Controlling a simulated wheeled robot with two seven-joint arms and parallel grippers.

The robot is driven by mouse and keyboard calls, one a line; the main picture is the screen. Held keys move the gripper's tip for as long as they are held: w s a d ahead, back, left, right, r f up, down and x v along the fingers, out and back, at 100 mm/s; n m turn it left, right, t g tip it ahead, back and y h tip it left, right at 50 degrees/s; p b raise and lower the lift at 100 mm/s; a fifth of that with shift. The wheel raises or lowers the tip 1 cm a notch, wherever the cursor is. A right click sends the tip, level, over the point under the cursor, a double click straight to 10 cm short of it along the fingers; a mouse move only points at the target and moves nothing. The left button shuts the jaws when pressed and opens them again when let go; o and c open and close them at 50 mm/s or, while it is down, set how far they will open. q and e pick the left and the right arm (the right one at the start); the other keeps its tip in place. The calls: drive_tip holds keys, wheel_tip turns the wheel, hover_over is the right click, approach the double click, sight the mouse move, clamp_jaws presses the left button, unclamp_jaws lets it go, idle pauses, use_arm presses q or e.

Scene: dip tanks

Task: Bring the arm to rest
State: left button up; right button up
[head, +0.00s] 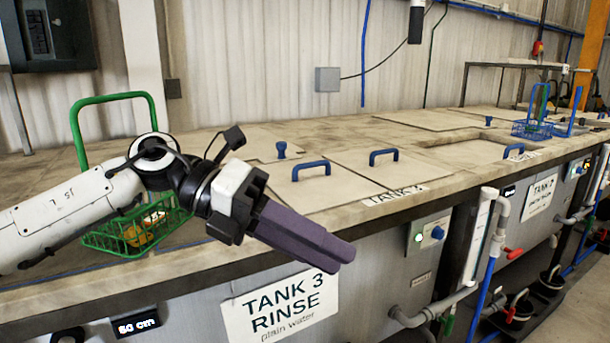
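My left arm comes in from the left, and its gripper (340,254) hangs in the air in front of the Tank 3 front edge, above the rinse sign. Its two purple fingers lie together with no gap showing and nothing between them. A green wire basket (118,240) with a tall green handle stands on the worktop behind my forearm. Something yellow lies in it. My arm hides part of the basket. My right gripper is not in view.
The worktop carries closed lids with blue handles (311,169). A "TANK 3 RINSE" sign (282,308) is on the tank front. A blue basket (532,130) stands farther right, near an open tank hatch. Pipes and valves (497,228) run along the front.

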use_arm(q)
drive_tip(key=s+d+f+n+h, duration=0.1)
drive_tip(key=d+f+n+h, duration=0.1)
drive_tip(key=d+n+h, duration=0.35)
drive_tip(key=w+a+f+n+t+y, duration=0.2)
drive_tip(key=a+f+n+t, duration=0.2)
drive_tip(key=f+n+t, duration=0.4)
drive_tip(key=w+a+f+n+t+y, duration=0.2)
drive_tip(key=a+f+n+t+y, duration=0.15)
drive_tip(key=f+n, duration=0.45)
drive_tip(key=w+a+f+n+t+y, duration=0.25)
drive_tip(key=f+n+t, duration=0.35)
drive_tip(key=n, duration=0.5)
drive_tip(key=s+a+f+n+g+y, duration=0.3)
drive_tip(key=s+a+f+n, duration=0.2)
drive_tip(key=s+f, duration=0.6)
drive_tip(key=s+a+f+n+g+y, duration=0.3)
drive_tip(key=s+a+f, duration=0.6)
drive_tip(key=f, duration=0.6)
drive_tip(key=shift+s+f+n+y, duration=0.2)
drive_tip(key=shift+s+n+y, duration=0.6)
drive_tip(key=shift+s, duration=0.35)
